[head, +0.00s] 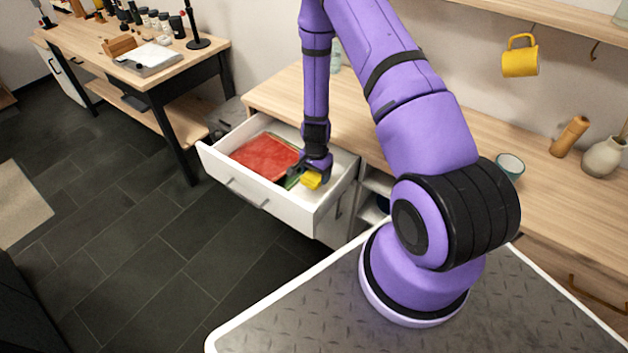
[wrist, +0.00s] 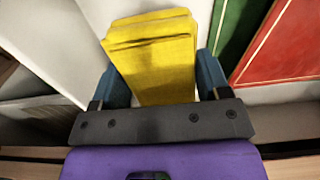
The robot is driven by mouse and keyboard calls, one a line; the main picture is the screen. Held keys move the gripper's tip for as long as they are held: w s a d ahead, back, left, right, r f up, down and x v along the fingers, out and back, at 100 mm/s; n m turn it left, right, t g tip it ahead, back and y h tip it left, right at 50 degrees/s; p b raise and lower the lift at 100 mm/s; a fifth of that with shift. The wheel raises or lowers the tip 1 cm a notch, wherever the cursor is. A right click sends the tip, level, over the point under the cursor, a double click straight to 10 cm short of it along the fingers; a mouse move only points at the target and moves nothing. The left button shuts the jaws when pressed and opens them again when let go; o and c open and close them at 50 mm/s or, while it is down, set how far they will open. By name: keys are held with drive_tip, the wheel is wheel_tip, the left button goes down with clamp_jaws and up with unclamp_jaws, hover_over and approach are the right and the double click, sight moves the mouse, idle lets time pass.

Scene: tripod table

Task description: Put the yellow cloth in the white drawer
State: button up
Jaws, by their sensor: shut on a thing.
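The white drawer (head: 225,182) is pulled open from the counter, left of my arm in the head view. My gripper (head: 308,176) is over the right part of the open drawer, pointing down. It is shut on the folded yellow cloth (head: 312,181). In the wrist view the yellow cloth (wrist: 155,60) lies between the two blue fingers of my gripper (wrist: 160,85). The white drawer's pale interior (wrist: 65,35) shows beside the cloth. I cannot tell whether the cloth touches the drawer floor.
The counter (head: 450,130) holds a teal bowl (head: 510,166) and vases. A yellow mug (head: 520,57) hangs above. A side table (head: 170,75) stands left.

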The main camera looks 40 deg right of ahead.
drive_tip(key=shift+f, duration=2.15)
drive_tip(key=shift+f, duration=0.15)
drive_tip(key=o, duration=0.9)
wheel_tip(320, 180, up, 12)
drive_tip(key=shift+r, duration=0.25)
